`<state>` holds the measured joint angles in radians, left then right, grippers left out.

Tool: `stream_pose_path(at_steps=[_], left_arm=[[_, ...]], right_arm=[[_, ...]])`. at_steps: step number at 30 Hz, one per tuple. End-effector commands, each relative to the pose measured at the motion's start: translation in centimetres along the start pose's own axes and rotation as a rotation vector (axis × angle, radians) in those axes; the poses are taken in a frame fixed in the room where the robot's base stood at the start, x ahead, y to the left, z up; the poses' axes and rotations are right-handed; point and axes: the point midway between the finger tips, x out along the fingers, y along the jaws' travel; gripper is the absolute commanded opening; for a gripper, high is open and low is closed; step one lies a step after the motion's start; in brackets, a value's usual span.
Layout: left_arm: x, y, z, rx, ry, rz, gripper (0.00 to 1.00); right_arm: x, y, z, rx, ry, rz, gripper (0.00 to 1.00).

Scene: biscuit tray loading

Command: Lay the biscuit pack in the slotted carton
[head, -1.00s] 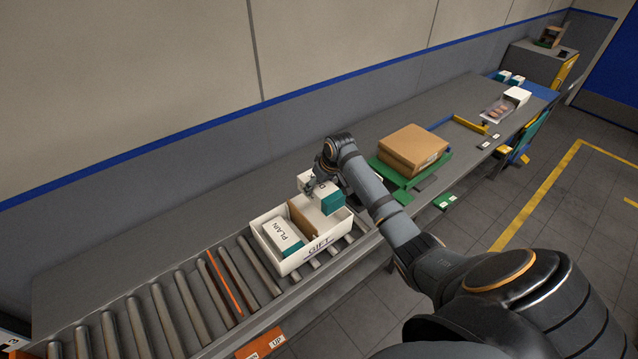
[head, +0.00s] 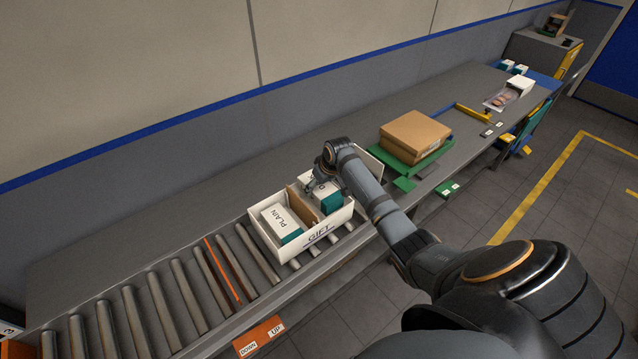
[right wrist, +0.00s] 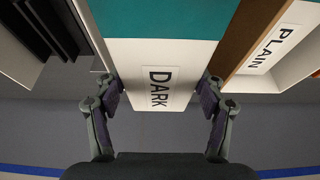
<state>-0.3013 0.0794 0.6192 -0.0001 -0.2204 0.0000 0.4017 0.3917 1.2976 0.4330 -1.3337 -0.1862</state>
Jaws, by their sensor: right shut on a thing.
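The white slotted carton (head: 289,252), marked GIFT, stands on the rollers with a brown divider (head: 302,203) across it. A white pack marked PLAIN (head: 279,220) lies in its left slot. My right gripper (head: 322,181) is shut on the white and teal biscuit pack (head: 332,203), over the right slot. In the right wrist view the pack reads DARK (right wrist: 158,88), with a finger of my gripper (right wrist: 160,95) on each side. The pack is at least partly within the right slot; whether it touches the bottom is hidden. My left gripper is out of view.
A brown box (head: 415,135) sits on a green stand beyond my right arm. A white panel (head: 369,160) stands close behind the arm. Rollers (head: 165,300) left of the carton are clear. Farther right lie a yellow-handled item (head: 472,115) and a clear-wrapped tray (head: 500,100).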

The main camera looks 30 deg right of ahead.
Motion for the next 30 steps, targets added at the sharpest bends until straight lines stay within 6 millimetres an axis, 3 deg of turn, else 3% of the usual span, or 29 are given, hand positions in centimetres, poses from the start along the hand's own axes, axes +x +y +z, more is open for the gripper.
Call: stream_pose_path(at_steps=[18, 30], left_arm=[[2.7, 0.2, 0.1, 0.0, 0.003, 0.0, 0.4], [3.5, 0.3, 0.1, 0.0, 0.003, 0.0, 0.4]], right_arm=[[4.2, 0.0, 1.7, 0.0, 0.001, 0.0, 0.33], [5.5, 0.0, 2.3, 0.0, 0.0, 0.0, 0.33]])
